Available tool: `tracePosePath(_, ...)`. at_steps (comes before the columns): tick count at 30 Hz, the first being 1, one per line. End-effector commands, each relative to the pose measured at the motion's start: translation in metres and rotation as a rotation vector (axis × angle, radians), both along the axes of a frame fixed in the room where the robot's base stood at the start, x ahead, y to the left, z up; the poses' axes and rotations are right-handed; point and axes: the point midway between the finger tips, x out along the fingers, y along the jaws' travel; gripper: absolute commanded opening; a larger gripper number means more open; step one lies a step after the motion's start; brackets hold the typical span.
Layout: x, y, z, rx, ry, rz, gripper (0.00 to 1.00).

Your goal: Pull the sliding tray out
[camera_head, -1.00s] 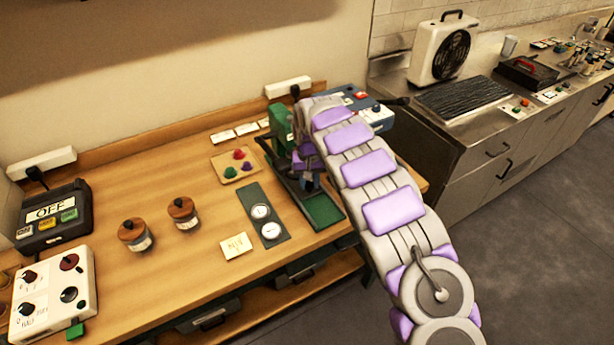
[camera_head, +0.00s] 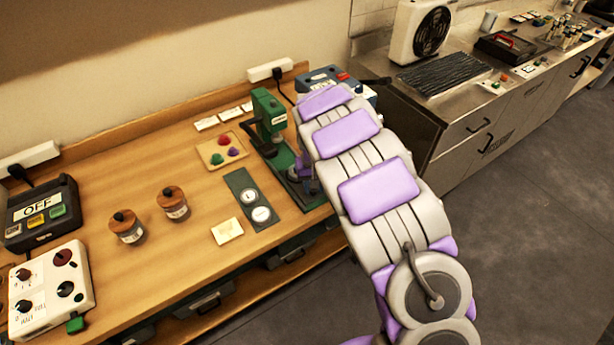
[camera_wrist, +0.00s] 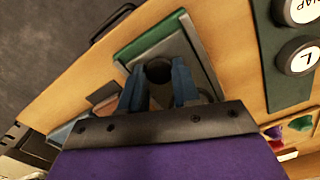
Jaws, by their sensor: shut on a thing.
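A green press (camera_head: 268,115) stands at the back right of the wooden table. At its foot lies a flat green tray with a grey metal edge (camera_head: 304,196), partly hidden by my arm. The tray (camera_wrist: 150,42) shows larger in the wrist view. My gripper (camera_wrist: 158,76) is over the tray, its two blue-grey fingers on either side of a dark round knob (camera_wrist: 158,70), shut on it. In the head view my arm hides most of the gripper. How far the tray stands out from the press cannot be told.
A dark plate with two round white buttons (camera_head: 250,199) lies left of the tray. A small board with coloured pieces (camera_head: 222,151) and two lidded jars (camera_head: 173,203) are farther left. A grey-blue box (camera_head: 350,84) stands behind my arm. Open floor lies right of the table.

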Motion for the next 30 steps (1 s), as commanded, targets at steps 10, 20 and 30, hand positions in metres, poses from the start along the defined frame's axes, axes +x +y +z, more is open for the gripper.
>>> tracePosePath(10, -0.016, -0.009, -0.001, -0.002, 0.003, 0.002, 0.00)
tracePosePath(20, -0.016, -0.010, 0.000, 0.000, 0.004, 0.001, 0.42)
tracePosePath(30, -0.014, -0.009, 0.000, 0.000, 0.002, 0.002, 0.57)
